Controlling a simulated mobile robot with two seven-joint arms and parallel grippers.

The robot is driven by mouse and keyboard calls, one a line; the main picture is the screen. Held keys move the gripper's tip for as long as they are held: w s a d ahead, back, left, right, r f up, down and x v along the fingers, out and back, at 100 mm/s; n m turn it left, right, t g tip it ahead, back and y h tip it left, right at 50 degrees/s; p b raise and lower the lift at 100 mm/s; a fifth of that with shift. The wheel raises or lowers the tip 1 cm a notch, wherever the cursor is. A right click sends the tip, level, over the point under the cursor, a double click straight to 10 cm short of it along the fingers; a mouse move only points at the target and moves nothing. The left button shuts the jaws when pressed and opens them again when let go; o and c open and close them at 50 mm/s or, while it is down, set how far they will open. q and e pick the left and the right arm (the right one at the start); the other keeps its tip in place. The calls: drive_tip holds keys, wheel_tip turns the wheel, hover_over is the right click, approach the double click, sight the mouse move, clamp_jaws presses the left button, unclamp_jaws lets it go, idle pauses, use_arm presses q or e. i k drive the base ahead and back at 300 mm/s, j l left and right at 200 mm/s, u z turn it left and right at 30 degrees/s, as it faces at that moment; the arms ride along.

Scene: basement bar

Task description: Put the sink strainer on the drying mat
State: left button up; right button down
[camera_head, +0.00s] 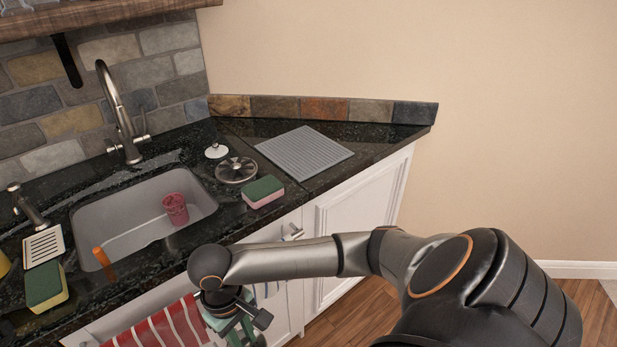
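The sink strainer (236,169), a round metal disc with a raised centre and dark openings, lies on the black counter to the right of the sink. The drying mat (304,152), grey, ribbed and empty, lies flat further right, apart from the strainer. My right arm comes in from the right, and my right gripper (240,322) points down in front of the cabinets, below the counter edge and away from the strainer. Its fingers are not clear enough to show whether it is open or shut. My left gripper is not in view.
A green-and-pink sponge (263,192) lies between strainer and counter edge. A white round lidded piece (216,151) sits behind the strainer. The sink (135,222) holds a red cup (175,208). A faucet (118,110) rises behind it. Striped towels (165,328) hang below.

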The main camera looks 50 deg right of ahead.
sight(303, 163)
drive_tip(key=l, duration=1.2)
drive_tip(key=k+l, duration=0.1)
drive_tip(key=l, duration=1.05)
drive_tip(key=u, duration=0.05)
